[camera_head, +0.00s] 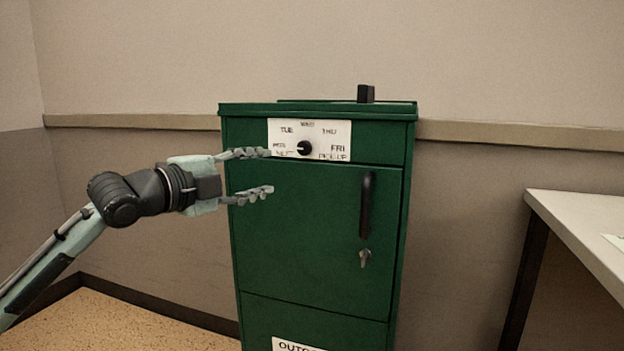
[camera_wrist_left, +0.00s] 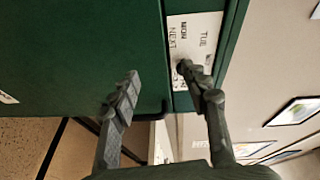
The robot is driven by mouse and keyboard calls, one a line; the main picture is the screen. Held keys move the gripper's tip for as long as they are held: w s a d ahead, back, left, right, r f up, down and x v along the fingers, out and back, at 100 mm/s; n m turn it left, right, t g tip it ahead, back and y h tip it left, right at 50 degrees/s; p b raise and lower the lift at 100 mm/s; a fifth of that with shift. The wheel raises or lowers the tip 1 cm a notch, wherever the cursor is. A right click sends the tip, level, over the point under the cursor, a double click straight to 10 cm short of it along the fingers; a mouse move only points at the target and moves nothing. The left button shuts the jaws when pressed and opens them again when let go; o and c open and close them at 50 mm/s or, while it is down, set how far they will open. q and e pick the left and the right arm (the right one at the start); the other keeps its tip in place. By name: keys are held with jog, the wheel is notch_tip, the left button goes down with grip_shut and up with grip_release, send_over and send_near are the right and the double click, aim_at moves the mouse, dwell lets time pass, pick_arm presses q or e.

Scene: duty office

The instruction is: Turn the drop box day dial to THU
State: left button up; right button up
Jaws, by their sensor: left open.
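The day dial is a small black knob (camera_head: 304,148) on a white label plate (camera_head: 335,140) across the top front of the green drop box (camera_head: 315,235). Day names arc around the knob, with TUE upper left, THU upper right and FRI right. A pale mark on the knob seems to point left, toward MON. My left gripper (camera_head: 269,171) is open and empty, left of and lower than the knob, its upper finger near the plate's left edge. In the left wrist view, one finger overlaps the plate (camera_wrist_left: 195,30) and the knob is not clearly distinguishable. My right gripper is not in view.
A black vertical handle (camera_head: 366,205) and a lock with a key (camera_head: 364,258) are on the box door. A small black block (camera_head: 365,93) stands on top. A white table (camera_head: 590,225) is at the right. The wall is close behind the box.

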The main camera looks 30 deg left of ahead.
aim_at(302, 148)
pick_arm(q)
jog(key=shift+m+t+h, duration=0.3)
jog(key=shift+m+h, duration=0.2)
jog(key=shift+m, duration=0.4)
jog(key=w+d+r, duration=0.2)
jog(key=w, duration=0.1)
jog(key=w+d+r, duration=0.1)
jog(key=w, duration=0.1)
jog(key=shift+w+d+r, duration=0.1)
jog(key=shift+r, duration=0.25)
jog(key=shift+w+d+f, duration=0.1)
jog(key=shift+w+f, duration=0.05)
jog(key=shift+w, duration=0.75)
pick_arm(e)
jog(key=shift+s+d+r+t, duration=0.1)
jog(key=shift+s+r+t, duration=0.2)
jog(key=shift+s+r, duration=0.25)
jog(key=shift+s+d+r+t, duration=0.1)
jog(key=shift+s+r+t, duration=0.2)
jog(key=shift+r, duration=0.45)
pick_arm(q)
grip_shut()
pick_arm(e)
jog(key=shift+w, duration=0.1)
